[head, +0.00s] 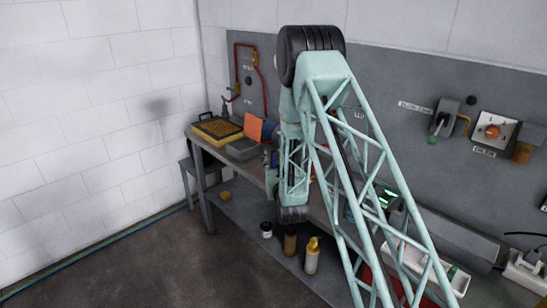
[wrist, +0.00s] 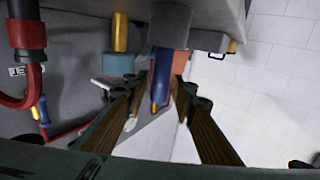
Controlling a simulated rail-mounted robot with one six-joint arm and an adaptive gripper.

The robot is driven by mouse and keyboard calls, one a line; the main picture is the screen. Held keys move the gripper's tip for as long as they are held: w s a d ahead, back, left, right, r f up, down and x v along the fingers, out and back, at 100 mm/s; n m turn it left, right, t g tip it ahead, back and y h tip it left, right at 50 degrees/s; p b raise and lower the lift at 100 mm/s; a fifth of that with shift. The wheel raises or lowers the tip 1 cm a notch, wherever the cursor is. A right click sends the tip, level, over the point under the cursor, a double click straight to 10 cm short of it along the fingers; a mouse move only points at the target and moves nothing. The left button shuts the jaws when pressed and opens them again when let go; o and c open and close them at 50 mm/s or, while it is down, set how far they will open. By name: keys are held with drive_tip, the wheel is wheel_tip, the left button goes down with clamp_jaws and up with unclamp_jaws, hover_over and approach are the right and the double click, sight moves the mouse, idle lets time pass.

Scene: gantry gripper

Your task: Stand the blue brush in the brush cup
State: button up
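The blue brush (wrist: 161,78) shows in the wrist view as a blue handle with an orange mark near its lower end. My gripper (wrist: 164,70) has its two tan fingers narrowing in on both sides of this handle. Whether the fingertips press on it is not clear. A grey block-like shape (wrist: 170,25) lies right beyond the handle, and I cannot tell whether it is the brush cup. In the head view my own arm hides the gripper tips, the brush and the middle of the bench.
The grey bench (head: 250,168) runs along the wall. A yellow-topped case (head: 218,129) and an orange panel (head: 254,129) are at its left end. Bottles, including a yellow-capped one (head: 312,257), stand on the lower shelf. A teal block (wrist: 115,64) with a yellow rod is near the fingers.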

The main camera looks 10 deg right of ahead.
drive_tip(key=shift+r, duration=0.2)
idle(0.4)
drive_tip(key=s, duration=1.2)
drive_tip(key=shift+a+p, duration=0.2)
drive_tip(key=shift+p, duration=0.15)
idle(0.4)
drive_tip(key=s+r+g, duration=0.3)
drive_tip(key=r, duration=0.4)
drive_tip(key=s+r+g, duration=0.2)
drive_tip(key=s+r, duration=0.1)
drive_tip(key=r, duration=0.5)
drive_tip(key=s+r+g, duration=0.2)
drive_tip(key=s+r, duration=0.2)
drive_tip(key=s, duration=0.4)
drive_tip(key=s+r+g, duration=0.2)
drive_tip(key=s+r, duration=0.2)
drive_tip(key=s, duration=0.4)
drive_tip(key=s+r+g, duration=0.2)
drive_tip(key=s, duration=1.6)
drive_tip(key=s+r+g, duration=0.2)
drive_tip(key=s+g, duration=0.1)
drive_tip(key=s, duration=1.6)
drive_tip(key=shift+s+d+r+y, duration=0.25)
drive_tip(key=shift+s+y, duration=0.05)
drive_tip(key=shift+a, duration=0.1)
